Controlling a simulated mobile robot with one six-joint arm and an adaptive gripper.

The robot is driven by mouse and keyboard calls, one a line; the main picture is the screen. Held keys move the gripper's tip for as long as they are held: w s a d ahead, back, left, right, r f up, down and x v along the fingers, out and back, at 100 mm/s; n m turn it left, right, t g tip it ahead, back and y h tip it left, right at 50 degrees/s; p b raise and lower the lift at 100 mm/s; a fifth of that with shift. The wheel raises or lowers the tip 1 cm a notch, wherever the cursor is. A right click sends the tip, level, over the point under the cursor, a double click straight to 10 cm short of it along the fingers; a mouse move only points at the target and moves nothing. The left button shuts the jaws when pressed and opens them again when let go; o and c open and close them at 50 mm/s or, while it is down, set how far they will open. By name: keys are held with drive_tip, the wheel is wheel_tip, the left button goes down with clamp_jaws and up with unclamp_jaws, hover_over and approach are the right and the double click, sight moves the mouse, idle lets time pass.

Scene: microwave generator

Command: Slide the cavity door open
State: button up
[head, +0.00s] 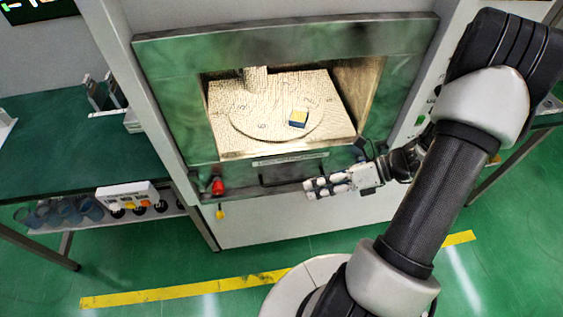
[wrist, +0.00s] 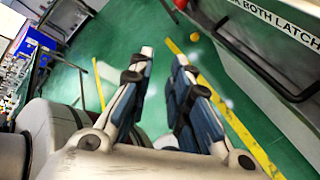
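The cavity front (head: 175,95) is a green, smudged frame around a lit cavity, whose inside shows a round plate. I cannot tell whether a clear door pane covers it. Below it, a dark bar handle (head: 290,181) sits under a label strip; it also shows in the wrist view (wrist: 262,75), beside words about both latches. My gripper (head: 310,190) is just in front of the handle's lower right part, fingers pointing left. In the wrist view, my gripper (wrist: 163,58) has its fingers apart with nothing between them. The handle is right of the fingers, not between them.
A small blue and yellow block (head: 299,118) lies inside the cavity. A red fitting (head: 218,186) with a yellow piece (head: 219,213) hangs at the lower left of the front. A green table (head: 60,145) stands at left.

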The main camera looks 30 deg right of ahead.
drive_tip(key=s+d+f+m+t+h, duration=0.1)
drive_tip(key=d+f+m+t+h, duration=0.1)
drive_tip(key=d+f+m+t, duration=0.45)
drive_tip(key=s+d+f+m+t+h, duration=0.1)
drive_tip(key=s+f+m+t, duration=0.3)
drive_tip(key=m, duration=0.6)
drive_tip(key=g+b, duration=0.2)
drive_tip(key=b, duration=0.1)
approach(290, 182)
drive_tip(key=shift+t, duration=0.25)
drive_tip(key=x, duration=1)
drive_tip(key=shift+w+f, duration=0.1)
drive_tip(key=shift+f, duration=0.35)
clamp_jaws()
